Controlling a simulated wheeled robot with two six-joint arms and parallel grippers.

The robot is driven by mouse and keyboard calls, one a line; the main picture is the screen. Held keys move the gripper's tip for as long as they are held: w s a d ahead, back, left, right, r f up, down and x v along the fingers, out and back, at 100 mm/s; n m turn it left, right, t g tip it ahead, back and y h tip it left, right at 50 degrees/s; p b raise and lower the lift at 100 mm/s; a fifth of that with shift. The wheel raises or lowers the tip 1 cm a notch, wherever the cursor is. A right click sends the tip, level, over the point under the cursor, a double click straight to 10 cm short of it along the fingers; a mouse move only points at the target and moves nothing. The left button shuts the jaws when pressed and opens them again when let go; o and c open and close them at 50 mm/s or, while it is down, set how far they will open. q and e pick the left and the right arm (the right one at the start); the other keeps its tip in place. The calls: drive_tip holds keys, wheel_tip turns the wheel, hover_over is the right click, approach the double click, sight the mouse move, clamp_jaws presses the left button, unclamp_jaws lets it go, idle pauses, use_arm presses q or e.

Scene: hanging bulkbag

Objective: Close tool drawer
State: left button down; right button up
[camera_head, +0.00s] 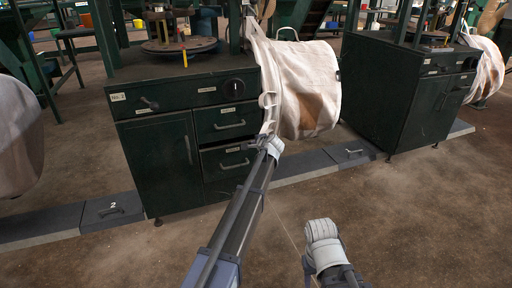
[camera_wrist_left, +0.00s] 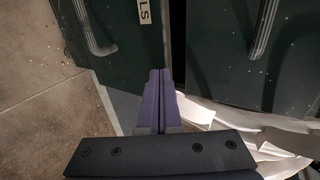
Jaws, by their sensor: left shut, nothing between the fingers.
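The tool drawer (camera_head: 228,163) is the lower drawer in the dark green cabinet, with a bar handle and a small label. A dark gap shows along its top edge, so it seems to stand slightly out. In the left wrist view, its front (camera_wrist_left: 118,62) carries a label ending in "LS" and a handle. My left gripper (camera_head: 266,145) is at the right end of the drawers. Its purple fingers (camera_wrist_left: 159,74) are shut and empty, near the drawer front's edge; contact cannot be told. My right gripper does not show.
A closed-looking drawer (camera_head: 222,122) sits above, and a cupboard door (camera_head: 160,160) is to the left. A pale bulk bag (camera_head: 305,85) hangs close to the right side of the cabinet. Grey floor blocks (camera_head: 110,210) run along the base. The floor in front is clear.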

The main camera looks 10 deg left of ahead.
use_arm(q)
drive_tip(key=w+a, duration=0.1)
drive_tip(key=w, duration=0.1)
drive_tip(key=w+a, duration=0.1)
drive_tip(key=shift+w+a, duration=0.15)
drive_tip(key=shift+w, duration=0.2)
drive_tip(key=shift+w+a+r, duration=0.1)
drive_tip(key=shift+a, duration=0.05)
